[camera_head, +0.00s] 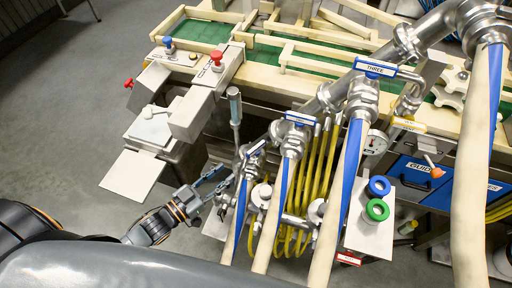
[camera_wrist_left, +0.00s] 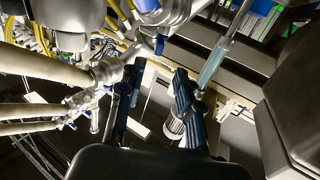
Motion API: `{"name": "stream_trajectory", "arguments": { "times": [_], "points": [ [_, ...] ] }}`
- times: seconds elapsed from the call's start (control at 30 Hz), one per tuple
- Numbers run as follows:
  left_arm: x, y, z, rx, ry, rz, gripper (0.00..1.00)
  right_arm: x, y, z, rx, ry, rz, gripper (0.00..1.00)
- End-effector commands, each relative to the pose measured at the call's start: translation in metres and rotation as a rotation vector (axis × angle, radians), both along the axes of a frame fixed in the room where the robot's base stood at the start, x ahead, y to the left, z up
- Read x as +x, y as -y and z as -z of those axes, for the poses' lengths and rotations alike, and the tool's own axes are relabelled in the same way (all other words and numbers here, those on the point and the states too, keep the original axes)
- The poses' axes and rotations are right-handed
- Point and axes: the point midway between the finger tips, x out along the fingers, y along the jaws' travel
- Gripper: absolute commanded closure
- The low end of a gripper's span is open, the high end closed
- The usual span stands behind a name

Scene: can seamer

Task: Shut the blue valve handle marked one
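The blue valve handle nearest my left gripper (camera_head: 255,147) is small and seen at a slant on the leftmost pipe in the head view; its marking is too small to read. A second blue handle (camera_head: 300,118) sits on the middle pipe, and a third (camera_head: 375,67), marked THREE, sits farther right. My left gripper (camera_head: 216,180) is just left of and below the leftmost valve, apart from its handle. In the left wrist view its two dark blue fingers (camera_wrist_left: 156,95) stand apart with nothing held between them. My right gripper is not in view.
Pale hoses with blue stripes (camera_head: 345,190) run down from the valves. A grey-handled lever (camera_head: 235,105) stands just above my left gripper. A bench with red knobs (camera_head: 216,57) is at the upper left. Blue and green rings (camera_head: 376,209) lie on a plate at the right.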

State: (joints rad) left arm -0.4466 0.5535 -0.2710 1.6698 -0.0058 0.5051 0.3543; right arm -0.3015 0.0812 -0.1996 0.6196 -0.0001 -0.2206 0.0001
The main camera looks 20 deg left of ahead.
Motion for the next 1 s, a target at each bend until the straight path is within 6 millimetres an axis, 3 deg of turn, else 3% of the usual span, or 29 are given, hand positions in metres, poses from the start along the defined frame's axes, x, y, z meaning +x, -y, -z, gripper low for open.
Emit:
{"name": "stream_trajectory", "arguments": {
  "times": [0.17, 0.7, 1.0],
  "points": [
    [0.011, 0.005, -0.003, -0.007, 0.014, 0.007, 0.66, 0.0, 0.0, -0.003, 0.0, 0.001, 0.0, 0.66],
    [0.102, 0.057, -0.003, -0.006, 0.013, 0.006, 0.66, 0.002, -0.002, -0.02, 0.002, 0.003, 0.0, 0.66],
    [0.119, 0.068, -0.002, -0.004, 0.011, 0.007, 0.66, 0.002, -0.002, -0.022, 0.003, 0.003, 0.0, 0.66]
  ]
}}
